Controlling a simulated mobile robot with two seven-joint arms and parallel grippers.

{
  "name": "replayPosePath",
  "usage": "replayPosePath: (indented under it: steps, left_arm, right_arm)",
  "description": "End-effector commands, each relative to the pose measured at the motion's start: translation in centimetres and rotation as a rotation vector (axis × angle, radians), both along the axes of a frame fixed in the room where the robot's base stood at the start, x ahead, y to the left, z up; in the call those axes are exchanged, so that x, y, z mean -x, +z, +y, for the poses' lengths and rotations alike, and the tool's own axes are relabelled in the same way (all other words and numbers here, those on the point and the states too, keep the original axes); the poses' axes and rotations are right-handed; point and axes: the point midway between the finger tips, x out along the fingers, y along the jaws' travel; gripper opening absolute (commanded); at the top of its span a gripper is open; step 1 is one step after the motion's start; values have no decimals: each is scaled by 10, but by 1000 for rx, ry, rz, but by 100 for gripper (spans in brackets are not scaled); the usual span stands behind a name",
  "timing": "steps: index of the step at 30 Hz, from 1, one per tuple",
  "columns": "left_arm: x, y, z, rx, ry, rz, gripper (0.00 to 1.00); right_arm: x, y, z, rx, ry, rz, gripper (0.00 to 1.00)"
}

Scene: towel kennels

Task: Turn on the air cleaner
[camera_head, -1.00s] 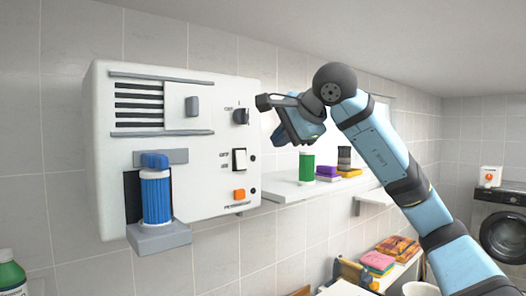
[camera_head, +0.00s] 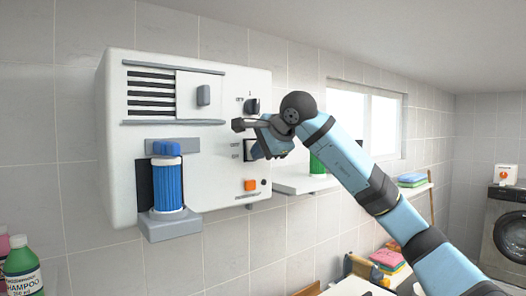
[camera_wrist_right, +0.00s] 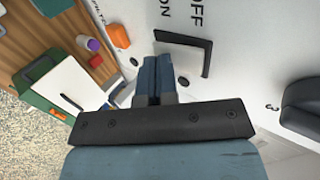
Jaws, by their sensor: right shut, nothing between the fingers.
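The air cleaner (camera_head: 215,150) is a white box on the tiled wall, with a slatted vent, a grey slider (camera_head: 203,95), a blue filter cartridge (camera_head: 168,187), a dark knob (camera_head: 252,105) and an orange button (camera_head: 250,185). Its rocker switch, in a black frame (camera_head: 248,146) marked OFF and ON, is partly hidden by my right gripper (camera_head: 257,152). In the wrist view the shut, empty fingers (camera_wrist_right: 157,65) are at the ON side of the black frame (camera_wrist_right: 190,42); I cannot tell whether they touch the rocker. My left gripper is out of view.
A shelf (camera_head: 290,184) with a green container (camera_head: 317,164) is right of the cleaner, behind my right arm. Shampoo bottles (camera_head: 22,268) stand at lower left. A washing machine (camera_head: 505,225) is at far right. Folded towels (camera_head: 387,258) lie low down.

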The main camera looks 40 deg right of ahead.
Motion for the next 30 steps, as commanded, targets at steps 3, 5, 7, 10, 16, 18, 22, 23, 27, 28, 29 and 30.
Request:
replayPosePath:
  steps: [3,5,7,10,16,18,22,23,27,28,29,30]
  left_arm:
    - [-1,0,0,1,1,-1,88]
    - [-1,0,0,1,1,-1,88]
    - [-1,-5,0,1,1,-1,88]
    - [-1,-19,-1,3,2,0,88]
    - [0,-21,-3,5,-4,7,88]
    - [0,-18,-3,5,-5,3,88]
    - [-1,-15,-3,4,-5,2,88]
    - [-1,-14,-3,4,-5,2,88]
    - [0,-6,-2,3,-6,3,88]
    - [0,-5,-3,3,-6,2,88]
    - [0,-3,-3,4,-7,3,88]
    - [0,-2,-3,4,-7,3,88]
  right_arm:
    - [0,0,0,0,0,0,0]
    - [0,0,0,0,0,-1,0]
    - [0,-3,0,1,0,-13,0]
    - [-3,-9,0,7,-1,-68,0]
    - [-5,-2,-1,11,-1,-110,0]
    - [-5,-2,-1,11,-1,-110,0]
    - [-5,1,-1,10,-2,-111,0]
    - [-5,3,-1,10,-2,-112,0]
    - [-4,12,-1,10,-2,-116,0]
    - [-4,14,-2,10,-4,-117,0]
    - [-4,16,-2,9,-3,-117,0]
    - [-4,17,-1,10,-2,-116,0]
